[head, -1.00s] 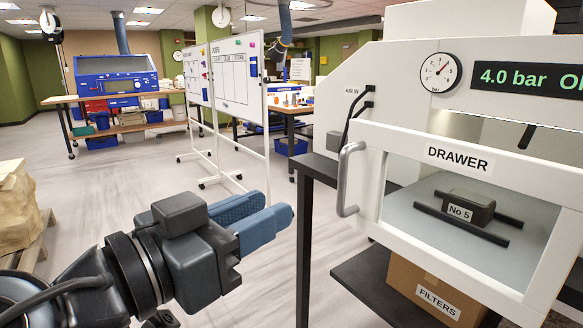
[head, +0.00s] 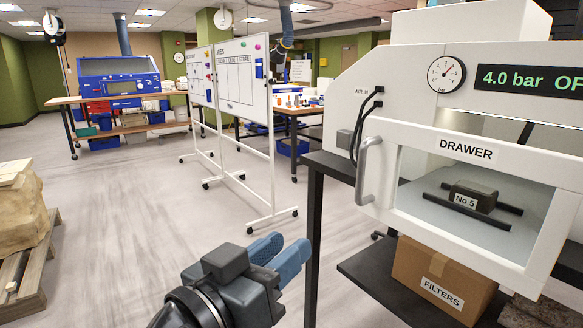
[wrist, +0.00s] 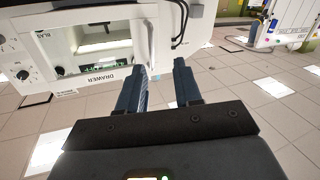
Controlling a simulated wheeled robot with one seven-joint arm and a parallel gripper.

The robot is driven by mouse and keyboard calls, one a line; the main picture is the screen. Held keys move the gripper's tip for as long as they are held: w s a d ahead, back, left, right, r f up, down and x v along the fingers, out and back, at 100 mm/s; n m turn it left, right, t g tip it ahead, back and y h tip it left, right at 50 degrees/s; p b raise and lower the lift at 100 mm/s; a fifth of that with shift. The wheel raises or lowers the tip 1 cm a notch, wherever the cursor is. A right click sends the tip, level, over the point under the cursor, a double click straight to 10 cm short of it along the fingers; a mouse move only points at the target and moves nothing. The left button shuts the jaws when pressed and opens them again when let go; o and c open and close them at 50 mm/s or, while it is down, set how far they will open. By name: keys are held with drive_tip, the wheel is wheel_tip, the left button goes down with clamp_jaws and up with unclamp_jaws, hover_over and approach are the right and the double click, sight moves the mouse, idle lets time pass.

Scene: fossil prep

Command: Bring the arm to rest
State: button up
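My gripper (head: 289,250) is at the bottom middle of the head view, left of and lower than the drawer handle (head: 368,172). In the wrist view its two blue fingers (wrist: 160,74) stand apart with nothing between them, so it is open and empty. My arm reaches in from the bottom edge of the head view, and most of it is cut off. The gripper touches nothing that I can see.
The white machine (head: 408,92) with its DRAWER window stands close at the right; a dark No 5 block (head: 474,196) lies inside. A FILTERS box (head: 443,278) sits on the shelf below. A pallet (head: 30,270) is at left. The floor between is clear.

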drive_tip(key=s+d+f+n+y, duration=0.35)
drive_tip(key=d+f, duration=0.25)
drive_tip(key=f, duration=0.5)
drive_tip(key=s+d+f+n+y, duration=0.2)
drive_tip(key=d+f+n+y, duration=0.25)
drive_tip(key=f, duration=0.65)
drive_tip(key=s+d+f+g+y, duration=0.15)
drive_tip(key=s+d, duration=0.25)
drive_tip(key=s, duration=0.6)
drive_tip(key=s+d+f+y, duration=0.2)
drive_tip(key=s+d+f, duration=0.15)
drive_tip(key=s, duration=0.65)
drive_tip(key=s+d+r+m+t+h, duration=0.1)
drive_tip(key=s+d+r+m, duration=0.2)
drive_tip(key=s+r, duration=0.7)
drive_tip(key=shift+s+d+t, duration=0.15)
drive_tip(key=shift+d+t, duration=0.2)
drive_tip(key=shift+d, duration=0.65)
